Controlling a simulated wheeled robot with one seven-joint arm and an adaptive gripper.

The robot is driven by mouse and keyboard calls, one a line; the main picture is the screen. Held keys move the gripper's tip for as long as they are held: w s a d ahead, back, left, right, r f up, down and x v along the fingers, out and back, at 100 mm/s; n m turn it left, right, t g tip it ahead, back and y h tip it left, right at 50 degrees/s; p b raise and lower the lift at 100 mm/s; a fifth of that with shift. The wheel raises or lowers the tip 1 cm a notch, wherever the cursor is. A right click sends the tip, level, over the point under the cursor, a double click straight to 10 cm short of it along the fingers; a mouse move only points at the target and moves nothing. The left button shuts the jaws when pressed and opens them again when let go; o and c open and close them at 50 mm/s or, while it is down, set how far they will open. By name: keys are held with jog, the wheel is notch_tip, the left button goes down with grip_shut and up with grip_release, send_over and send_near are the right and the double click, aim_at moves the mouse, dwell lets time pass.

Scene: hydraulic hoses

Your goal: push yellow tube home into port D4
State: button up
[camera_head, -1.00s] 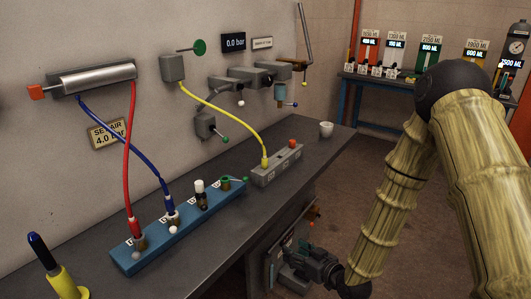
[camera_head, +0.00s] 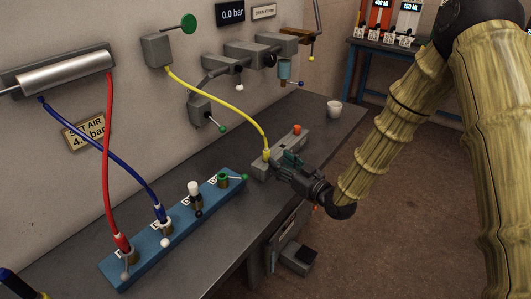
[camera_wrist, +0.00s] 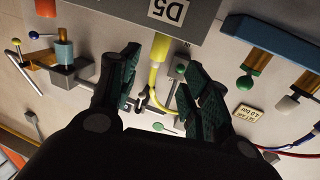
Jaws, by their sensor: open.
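The yellow tube (camera_head: 222,98) hangs from a grey wall box and curves down to the grey port block (camera_head: 261,172) on the bench. Its yellow end fitting (camera_head: 266,154) stands at the block's near-left end. In the wrist view the yellow end (camera_wrist: 160,47) meets the grey block (camera_wrist: 200,12) beside a label reading D5. I cannot read D4, nor tell how deep the end sits. My gripper (camera_head: 287,161) is open just right of the fitting. In the wrist view the yellow end appears between its parted fingers (camera_wrist: 162,66), not gripped.
A blue port rail (camera_head: 180,232) with red and blue hoses stands nearer on the bench. An orange-red knob (camera_head: 297,130) sits at the block's far end. A white cup (camera_head: 334,108) stands farther back. Wall valves with levers (camera_head: 222,70) are behind the block.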

aim_at(268, 150)
jog(key=shift+w+a+r, duration=0.15)
jog(key=shift+w+a, duration=0.2)
jog(key=shift+w, duration=0.15)
jog(key=shift+w+a+p, duration=0.3)
jog(key=shift+w+a, duration=0.05)
jog(key=shift+w, duration=0.45)
jog(key=shift+w+a, duration=0.15)
jog(key=shift+a, duration=0.05)
jog(key=shift+p+x, duration=1.15)
jog(key=shift+x, duration=1.2)
jog(key=shift+r, duration=0.2)
grip_shut()
